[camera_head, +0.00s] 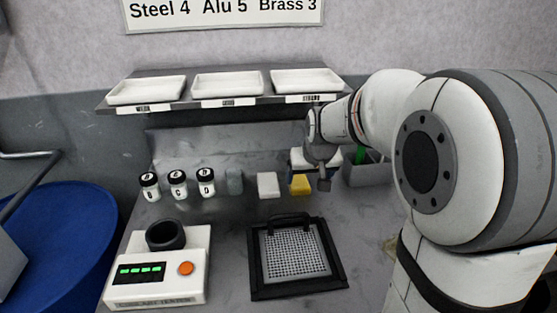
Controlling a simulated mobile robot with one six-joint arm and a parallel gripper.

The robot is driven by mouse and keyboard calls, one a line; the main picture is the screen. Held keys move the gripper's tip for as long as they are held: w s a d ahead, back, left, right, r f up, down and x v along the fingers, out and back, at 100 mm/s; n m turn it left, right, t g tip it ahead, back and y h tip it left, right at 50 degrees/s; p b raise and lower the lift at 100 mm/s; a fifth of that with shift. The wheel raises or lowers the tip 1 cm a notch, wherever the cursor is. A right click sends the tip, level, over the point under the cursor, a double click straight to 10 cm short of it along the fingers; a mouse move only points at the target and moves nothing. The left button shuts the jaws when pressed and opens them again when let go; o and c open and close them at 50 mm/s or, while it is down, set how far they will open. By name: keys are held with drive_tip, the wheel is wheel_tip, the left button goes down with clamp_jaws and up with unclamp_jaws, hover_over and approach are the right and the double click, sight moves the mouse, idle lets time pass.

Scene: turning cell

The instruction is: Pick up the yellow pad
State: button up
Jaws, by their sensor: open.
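The yellow pad (301,185) stands on the grey bench, right of a white pad (267,185) and a grey-green pad (234,181). My gripper (311,178) reaches in from the right and is directly above and beside the yellow pad, covering part of its top and right side. The jaws are open. A finger shows just right of the pad. I cannot tell from this view whether either finger touches the pad.
Jars (178,184) with black lids stand at left. A black-framed mesh tray (291,282) and a white device (156,286) with a dark ring are in front. A grey bin (366,174) is at right. White trays (227,85) sit on a shelf above.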

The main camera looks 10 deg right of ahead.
approach(298, 180)
drive_tip(key=shift+w+d+f+t, duration=0.2)
drive_tip(key=shift+f+t, duration=0.2)
drive_tip(key=shift+f, duration=0.25)
drive_tip(key=x, duration=0.7)
drive_tip(key=shift+w+a+f, duration=0.1)
drive_tip(key=shift+a+f, duration=0.05)
drive_tip(key=shift+f, duration=0.05)
drive_tip(key=shift+f+b, duration=0.25)
drive_tip(key=shift+b, duration=0.15)
drive_tip(key=c, duration=1.1)
